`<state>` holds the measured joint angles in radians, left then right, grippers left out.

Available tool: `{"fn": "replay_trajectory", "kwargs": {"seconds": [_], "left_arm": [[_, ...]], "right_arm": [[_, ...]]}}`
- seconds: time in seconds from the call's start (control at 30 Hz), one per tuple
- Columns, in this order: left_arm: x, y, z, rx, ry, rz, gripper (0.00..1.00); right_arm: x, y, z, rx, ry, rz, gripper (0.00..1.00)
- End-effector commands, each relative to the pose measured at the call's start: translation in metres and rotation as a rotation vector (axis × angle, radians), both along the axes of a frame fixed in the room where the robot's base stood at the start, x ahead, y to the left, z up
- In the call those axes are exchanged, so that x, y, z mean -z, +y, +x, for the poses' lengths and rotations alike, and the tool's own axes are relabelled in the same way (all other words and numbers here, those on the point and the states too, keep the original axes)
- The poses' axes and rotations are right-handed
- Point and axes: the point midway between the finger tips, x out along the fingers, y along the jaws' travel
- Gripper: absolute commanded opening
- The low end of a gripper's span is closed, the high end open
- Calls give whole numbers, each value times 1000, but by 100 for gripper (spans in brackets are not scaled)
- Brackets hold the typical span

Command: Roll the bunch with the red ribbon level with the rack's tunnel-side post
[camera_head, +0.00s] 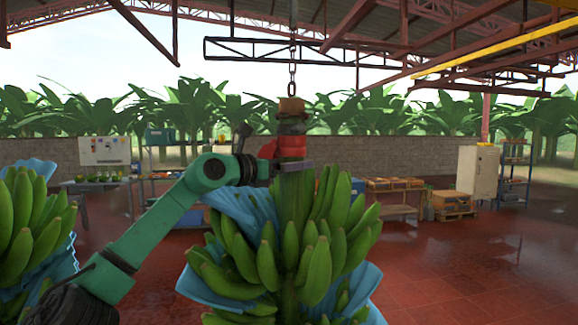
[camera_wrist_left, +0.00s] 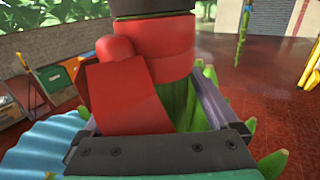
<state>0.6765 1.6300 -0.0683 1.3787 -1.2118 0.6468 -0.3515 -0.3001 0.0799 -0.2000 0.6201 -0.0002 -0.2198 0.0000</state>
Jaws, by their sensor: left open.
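The bunch with the red ribbon (camera_head: 289,147) hangs upright by a chain at the picture's centre, green bananas (camera_head: 320,235) around its thick stem, with blue sheet (camera_head: 222,283) tucked among them. The ribbon is wrapped around the stem above the fruit; in the left wrist view the ribbon (camera_wrist_left: 130,95) fills the middle, with a loose flap. My left gripper (camera_head: 290,168) reaches in from the left, just under the ribbon. Its jaws are open on either side of the stem; contact cannot be told. My right gripper is out of view. I cannot tell which upright is the rack's tunnel-side post.
Another bunch (camera_head: 35,215) with blue sheet hangs at the left edge. Behind are a table (camera_head: 95,183), a bench with crates (camera_head: 395,205), a pale cabinet (camera_head: 478,172) and a blue shelf (camera_head: 515,175). The red floor (camera_head: 470,265) at right is clear.

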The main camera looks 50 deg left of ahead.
Motion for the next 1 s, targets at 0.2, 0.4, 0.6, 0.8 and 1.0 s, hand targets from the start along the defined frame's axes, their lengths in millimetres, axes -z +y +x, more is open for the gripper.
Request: {"fn": "replay_trajectory", "kwargs": {"seconds": [0.2,0.4,0.6,0.8,1.0], "left_arm": [[2,0,0,-1,3,3,100],[10,1,-18,-4,1,5,100],[13,2,-74,-4,-4,5,100],[6,2,-126,-3,-1,3,100],[1,1,-145,0,1,2,100]], "right_arm": [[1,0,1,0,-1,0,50],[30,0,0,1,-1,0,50],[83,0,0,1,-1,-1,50],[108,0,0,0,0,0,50],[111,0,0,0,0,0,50]]}}
